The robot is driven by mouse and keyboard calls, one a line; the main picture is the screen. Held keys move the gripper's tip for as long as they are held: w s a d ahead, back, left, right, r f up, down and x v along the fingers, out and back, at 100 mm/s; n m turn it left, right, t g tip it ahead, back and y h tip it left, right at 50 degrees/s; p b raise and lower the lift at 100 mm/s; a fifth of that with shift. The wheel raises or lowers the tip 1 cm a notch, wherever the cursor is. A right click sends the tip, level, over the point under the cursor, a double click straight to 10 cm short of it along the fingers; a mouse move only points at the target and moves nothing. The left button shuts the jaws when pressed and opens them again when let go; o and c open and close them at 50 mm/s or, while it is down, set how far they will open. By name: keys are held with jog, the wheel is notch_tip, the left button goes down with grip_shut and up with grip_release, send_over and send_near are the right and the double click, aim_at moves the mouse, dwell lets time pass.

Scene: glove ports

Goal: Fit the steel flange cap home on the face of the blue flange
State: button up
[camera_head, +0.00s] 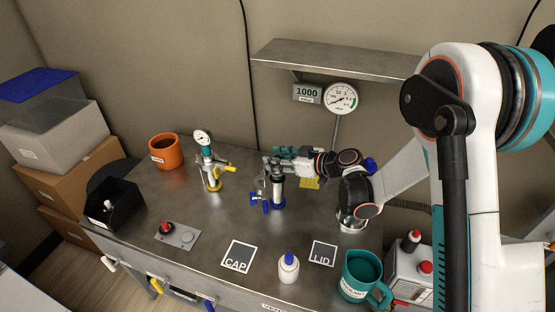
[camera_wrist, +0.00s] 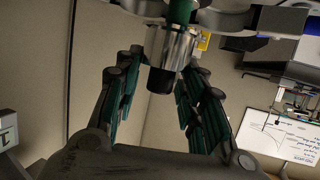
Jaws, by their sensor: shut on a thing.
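The blue flange (camera_head: 277,203) stands on the grey bench near the middle, with a blue valve handle at its left. My gripper (camera_head: 277,160) reaches in from the right, directly above it, its teal fingers shut on the steel flange cap (camera_head: 278,178). In the wrist view the cap (camera_wrist: 172,47) is a shiny steel cylinder with a dark end, between the teal fingers. The cap is over the blue flange's post and in line with it in the head view. Whether it is seated, or a gap is left, I cannot tell.
A yellow-handled flange with a gauge (camera_head: 212,172) stands to the left. An orange pot (camera_head: 164,151), a black bin (camera_head: 112,207) and a button panel (camera_head: 177,235) lie further left. A white bottle (camera_head: 288,268), CAP mark (camera_head: 238,257), LID mark (camera_head: 323,253) and teal jug (camera_head: 358,275) are in front.

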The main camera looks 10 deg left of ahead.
jog(key=shift+f+b, duration=1.15)
jog(key=shift+f, duration=0.2)
jog(key=shift+f+b, duration=0.1)
jog(key=shift+b, duration=0.2)
dwell(0.4)
jog(key=o, duration=1.2)
notch_tip(320, 180, up, 10)
